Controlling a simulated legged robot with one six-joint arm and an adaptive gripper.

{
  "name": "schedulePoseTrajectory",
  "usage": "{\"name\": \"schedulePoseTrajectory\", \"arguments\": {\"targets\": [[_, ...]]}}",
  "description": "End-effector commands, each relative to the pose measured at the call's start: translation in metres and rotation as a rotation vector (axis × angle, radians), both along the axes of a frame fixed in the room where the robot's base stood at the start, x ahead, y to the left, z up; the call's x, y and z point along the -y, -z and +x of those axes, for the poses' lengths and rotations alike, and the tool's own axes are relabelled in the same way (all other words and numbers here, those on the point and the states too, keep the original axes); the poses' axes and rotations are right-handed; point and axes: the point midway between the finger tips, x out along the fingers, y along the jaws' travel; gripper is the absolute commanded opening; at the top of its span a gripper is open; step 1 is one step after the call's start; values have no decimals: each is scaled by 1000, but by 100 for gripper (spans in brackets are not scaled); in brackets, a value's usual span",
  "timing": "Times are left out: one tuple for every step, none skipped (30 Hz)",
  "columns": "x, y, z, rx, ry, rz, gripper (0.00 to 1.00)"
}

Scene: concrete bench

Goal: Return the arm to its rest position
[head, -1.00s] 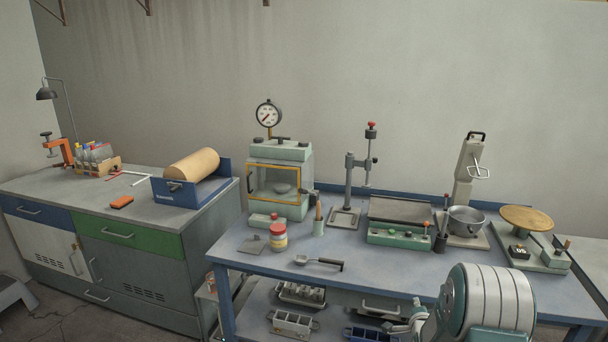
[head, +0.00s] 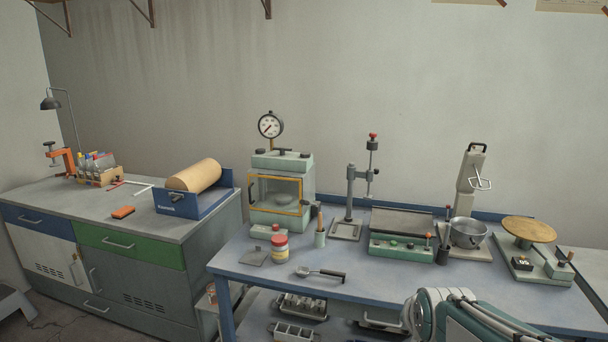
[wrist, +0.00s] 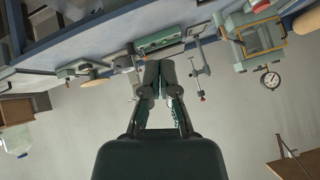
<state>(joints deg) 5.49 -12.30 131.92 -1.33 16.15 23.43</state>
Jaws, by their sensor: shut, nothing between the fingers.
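My arm (head: 480,318) shows at the bottom right of the head view, in front of the blue bench (head: 260,274), as white and teal links cut off by the frame's lower edge. The fingers of my gripper cannot be made out there. In the wrist view my gripper (wrist: 158,68) points up the picture, its two dark fingers together with nothing between them. The wrist view is upside down, with the bench along its top. The fingertips overlap the bench's tools in the picture; I cannot tell how far apart they are.
The bench bears a glass-fronted chamber (head: 281,192) with a gauge, a stand (head: 349,205), a green control box (head: 402,246), a pot (head: 467,233), a round wooden plate (head: 528,229), a jar (head: 280,247) and a ladle (head: 321,274). A cabinet (head: 150,287) stands left.

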Motion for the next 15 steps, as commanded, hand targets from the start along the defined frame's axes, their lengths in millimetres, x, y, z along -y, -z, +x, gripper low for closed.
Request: {"name": "schedulePoseTrajectory", "arguments": {"targets": [[-6,-8,-18,-19,-35,-21,0],[-9,-10,-29,-37,-57,-35,0],[-13,-13,-43,-60,-86,-53,0],[-16,-15,-54,-77,-109,-67,0],[-19,-16,-65,-94,-131,-80,0],[-22,-18,-80,-117,-163,-96,0],[-25,-19,-91,-133,-186,-109,0],[-27,-20,-102,-150,-210,-121,0],[-30,-20,-117,-174,-242,-138,0],[-32,-20,-128,-189,-266,-149,0],[-34,-20,-139,-205,-289,-160,0],[-36,-20,-151,-223,-317,-172,0],[-38,-19,-159,-235,-337,-182,0],[-39,-18,-167,-248,-354,-189,0],[-40,-17,-175,-262,-373,-196,0]]}}
